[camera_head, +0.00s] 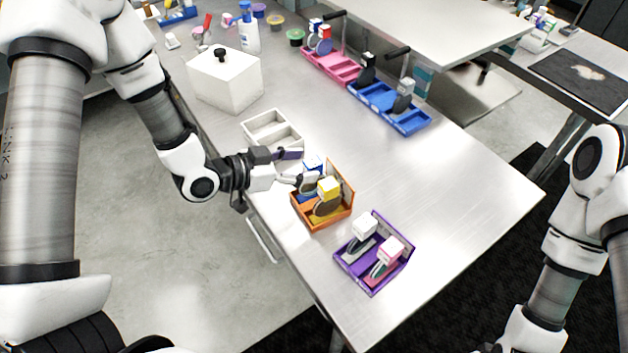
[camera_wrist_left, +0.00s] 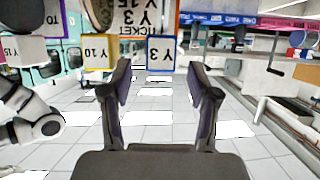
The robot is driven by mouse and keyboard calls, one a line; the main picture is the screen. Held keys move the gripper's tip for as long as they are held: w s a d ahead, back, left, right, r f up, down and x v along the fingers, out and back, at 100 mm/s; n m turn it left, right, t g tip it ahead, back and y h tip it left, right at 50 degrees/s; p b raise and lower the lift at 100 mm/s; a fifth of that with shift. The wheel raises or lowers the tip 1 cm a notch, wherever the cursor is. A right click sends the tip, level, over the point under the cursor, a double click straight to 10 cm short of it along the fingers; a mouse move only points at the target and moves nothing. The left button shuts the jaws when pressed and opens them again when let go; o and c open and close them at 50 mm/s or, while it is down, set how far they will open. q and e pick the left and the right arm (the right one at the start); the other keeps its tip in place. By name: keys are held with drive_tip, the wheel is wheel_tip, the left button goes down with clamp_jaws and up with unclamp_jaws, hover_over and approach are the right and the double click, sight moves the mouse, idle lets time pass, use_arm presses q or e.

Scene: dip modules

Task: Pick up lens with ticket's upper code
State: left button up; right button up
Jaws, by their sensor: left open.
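An orange tray (camera_head: 307,223) on the table holds a blue-topped lens (camera_head: 313,164) and a yellow-topped lens (camera_head: 328,188). In the left wrist view their tags read Y 3 on the blue one (camera_wrist_left: 160,55) and Y 10 on the yellow one (camera_wrist_left: 97,51). The ticket (camera_wrist_left: 130,22) behind them is cut off at the top; TICKET and Y 15 show, and I cannot read all its lines surely. My left gripper (camera_head: 291,166) is open and empty, its fingertips close to the blue lens, which appears between them in the wrist view (camera_wrist_left: 158,76). My right gripper is out of view.
A purple tray (camera_head: 370,287) with two lenses stands nearer the table's front edge. An empty white tray (camera_head: 268,118) and a white lidded box (camera_head: 225,82) lie behind. Pink (camera_head: 345,75) and blue (camera_head: 410,127) trays stand along the far edge. The table's right middle is clear.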

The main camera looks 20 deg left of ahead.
sight(306, 164)
use_arm(q)
drive_tip(key=p+x, duration=0.1)
drive_tip(key=x, duration=0.2)
drive_tip(key=shift+w+d, duration=0.15)
drive_tip(key=shift+w+f, duration=0.15)
drive_tip(key=shift+s, duration=0.2)
clamp_jaws()
